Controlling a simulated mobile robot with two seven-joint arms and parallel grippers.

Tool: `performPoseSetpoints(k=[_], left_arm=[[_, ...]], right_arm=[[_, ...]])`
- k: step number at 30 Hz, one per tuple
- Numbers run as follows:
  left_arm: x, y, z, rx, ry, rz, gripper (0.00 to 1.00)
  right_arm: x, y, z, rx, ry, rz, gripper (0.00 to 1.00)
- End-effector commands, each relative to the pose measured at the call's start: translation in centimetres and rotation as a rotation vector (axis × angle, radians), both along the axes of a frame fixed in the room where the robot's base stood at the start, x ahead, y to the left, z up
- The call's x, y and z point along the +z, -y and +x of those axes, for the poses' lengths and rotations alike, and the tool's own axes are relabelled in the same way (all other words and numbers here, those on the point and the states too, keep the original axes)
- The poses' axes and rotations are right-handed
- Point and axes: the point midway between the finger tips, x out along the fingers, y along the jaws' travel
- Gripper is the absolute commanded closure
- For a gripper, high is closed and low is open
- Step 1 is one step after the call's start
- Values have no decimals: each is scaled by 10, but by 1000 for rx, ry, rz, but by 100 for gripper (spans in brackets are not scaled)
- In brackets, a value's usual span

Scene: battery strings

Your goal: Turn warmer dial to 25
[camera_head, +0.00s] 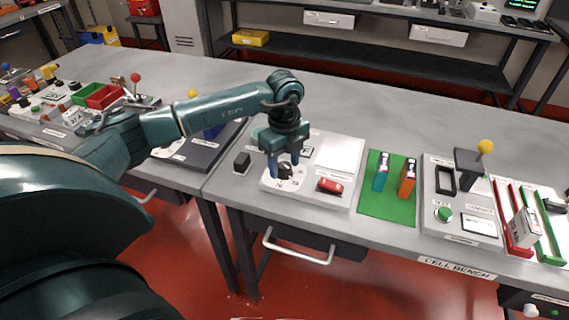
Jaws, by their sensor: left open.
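The warmer dial (285,170) is a dark knob on a white round plate, at the front left of a white panel (335,196) on the bench. My left gripper (284,167) points down over the dial with its fingers spread to either side of it. I cannot tell whether the fingers touch the knob. The numbers around the dial are too small to read, and the gripper hides part of it. My right gripper is not in view.
A red object (330,186) lies right of the dial and a black block (242,163) stands to its left. A green mat (388,208) with a teal cell (381,172) and an orange cell (407,178) lies further right. The bench behind is clear.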

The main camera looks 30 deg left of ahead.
Motion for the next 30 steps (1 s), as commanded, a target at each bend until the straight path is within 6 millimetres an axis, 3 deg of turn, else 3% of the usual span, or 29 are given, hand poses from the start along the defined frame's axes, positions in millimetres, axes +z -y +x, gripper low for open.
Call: performPoseSetpoints(k=[5,18,30], left_arm=[[3,0,0,-1,0,0,51],[35,0,0,-1,-1,0,51],[35,0,0,-1,0,0,51]], right_arm=[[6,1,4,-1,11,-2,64],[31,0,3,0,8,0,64],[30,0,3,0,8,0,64]])
